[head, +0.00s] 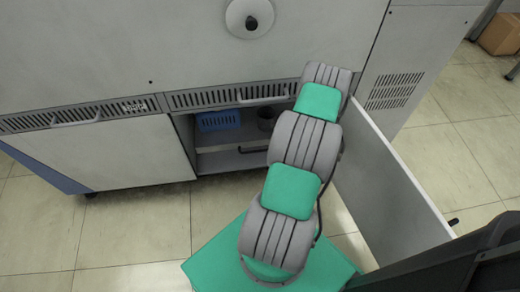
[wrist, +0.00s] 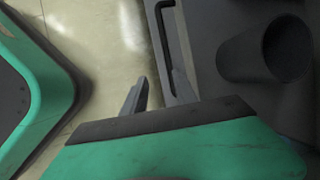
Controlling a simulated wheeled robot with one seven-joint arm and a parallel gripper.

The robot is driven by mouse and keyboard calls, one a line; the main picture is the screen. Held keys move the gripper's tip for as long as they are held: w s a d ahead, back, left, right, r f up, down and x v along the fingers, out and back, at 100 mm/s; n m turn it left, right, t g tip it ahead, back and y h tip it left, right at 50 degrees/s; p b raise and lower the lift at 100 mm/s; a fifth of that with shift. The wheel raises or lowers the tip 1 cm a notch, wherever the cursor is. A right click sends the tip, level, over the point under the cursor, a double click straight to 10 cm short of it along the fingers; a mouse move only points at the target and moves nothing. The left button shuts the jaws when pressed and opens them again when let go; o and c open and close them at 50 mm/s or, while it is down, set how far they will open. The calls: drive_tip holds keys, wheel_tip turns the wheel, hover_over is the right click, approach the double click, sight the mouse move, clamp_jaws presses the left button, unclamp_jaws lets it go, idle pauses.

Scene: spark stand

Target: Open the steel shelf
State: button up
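The steel shelf (head: 222,161) is a grey board low inside the open cabinet bay, with a black bar handle (head: 253,150) on its front edge. In the wrist view the handle (wrist: 167,42) runs along the edge of the grey shelf (wrist: 201,72). My gripper (wrist: 160,76) has its two fingers apart, with nothing visibly held between them. The fingertips are close to the near end of the handle; I cannot tell whether they touch it. In the head view my arm hides the gripper.
A dark cup (head: 267,119), also in the wrist view (wrist: 245,52), and a blue basket (head: 218,121) are in the bay. An open door panel (head: 390,185) stands right of my arm. A closed door (head: 110,152) is at left. Tiled floor lies clear in front.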

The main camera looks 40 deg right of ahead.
hover_over(259, 151)
drive_tip(key=s+d, duration=0.1)
drive_tip(key=s, duration=0.1)
drive_tip(key=b+x, duration=0.1)
drive_tip(key=x, duration=0.2)
drive_tip(key=shift+s+d+f+b, duration=0.1)
drive_tip(key=shift+f+b, duration=0.3)
drive_tip(key=shift+f, duration=0.05)
drive_tip(key=shift+w+f, duration=0.3)
drive_tip(key=shift+f, duration=0.2)
clamp_jaws()
